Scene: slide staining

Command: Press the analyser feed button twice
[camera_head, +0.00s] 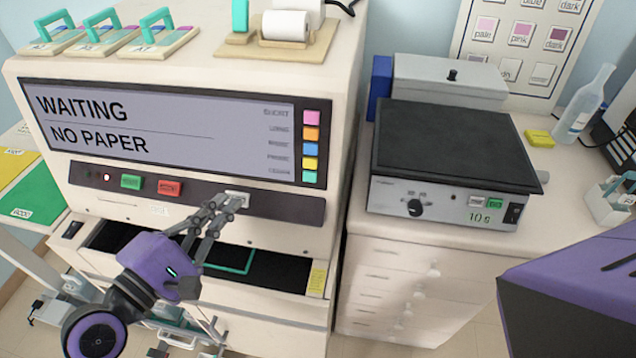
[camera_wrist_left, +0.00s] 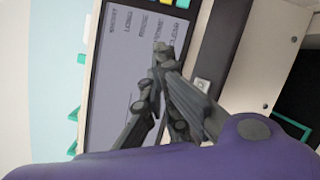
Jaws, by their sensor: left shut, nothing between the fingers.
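The analyser (camera_head: 190,205) is a large cream machine whose screen (camera_head: 165,125) reads "WAITING" and "NO PAPER". Its dark button strip holds a green button (camera_head: 131,182), a red button (camera_head: 168,188) and a pale grey-white button (camera_head: 238,196), whose label I cannot read. My left gripper (camera_head: 237,204) is shut and empty, its fingertips at the pale button and partly covering it. I cannot tell whether they touch. In the left wrist view the shut fingers (camera_wrist_left: 163,52) show in front of the panel, with the pale button (camera_wrist_left: 203,85) beside them. My right gripper's fingers are out of view.
A paper roll (camera_head: 285,25) on a wooden stand and several teal-handled blocks sit on top of the analyser. An open dark drawer (camera_head: 318,278) lies below the strip. A hotplate (camera_head: 450,150) stands on the right counter. My purple right arm (camera_head: 575,285) fills the lower right.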

